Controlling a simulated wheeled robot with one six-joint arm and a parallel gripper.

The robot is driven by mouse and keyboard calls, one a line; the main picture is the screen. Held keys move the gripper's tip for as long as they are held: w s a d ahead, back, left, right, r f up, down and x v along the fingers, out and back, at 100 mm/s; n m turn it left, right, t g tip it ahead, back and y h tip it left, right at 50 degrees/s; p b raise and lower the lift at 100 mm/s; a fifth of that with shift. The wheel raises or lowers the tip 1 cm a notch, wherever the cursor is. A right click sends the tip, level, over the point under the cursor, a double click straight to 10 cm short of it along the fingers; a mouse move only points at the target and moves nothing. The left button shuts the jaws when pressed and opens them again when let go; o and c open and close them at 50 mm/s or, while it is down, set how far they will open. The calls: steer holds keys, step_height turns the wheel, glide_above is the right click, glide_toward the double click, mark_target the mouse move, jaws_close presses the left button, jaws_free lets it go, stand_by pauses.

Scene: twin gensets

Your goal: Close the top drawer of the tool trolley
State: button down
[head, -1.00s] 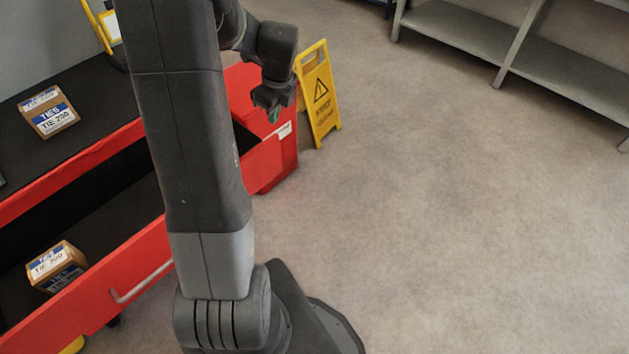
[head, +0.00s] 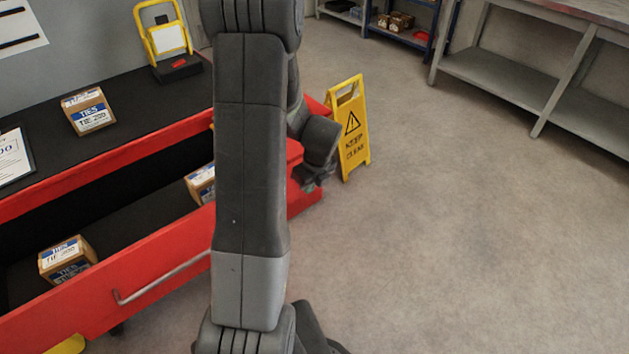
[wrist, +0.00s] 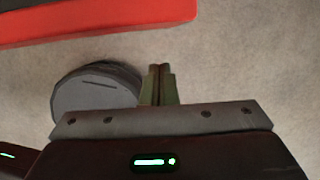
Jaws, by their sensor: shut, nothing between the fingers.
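The red tool trolley (head: 150,138) stands at the left in the head view, its top drawer (head: 125,283) pulled out with a pale bar handle (head: 165,279) on its front. Boxes of ties (head: 66,258) and (head: 200,184) lie in the drawer. My arm hides the drawer's middle and part of its right end. My gripper (head: 309,183) is near the trolley's right end, mostly dark and small there. In the wrist view its fingers (wrist: 160,84) are together and empty over the floor, apart from a red trolley edge (wrist: 100,18) at the upper left.
A yellow warning sign (head: 350,130) stands on the floor just right of my gripper. A ties box (head: 88,110) and a yellow-framed stand (head: 163,35) are on the trolley top. A grey bench (head: 500,75) stands at the upper right. The floor on the right is clear.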

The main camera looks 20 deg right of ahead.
steer(key=shift+w+a+r, duration=0.1)
steer(key=shift+w+a, duration=0.15)
steer(key=shift+w, duration=0.5)
steer(key=shift+w+a+r, duration=0.1)
steer(key=shift+w+a, duration=0.1)
steer(key=shift+w, duration=0.5)
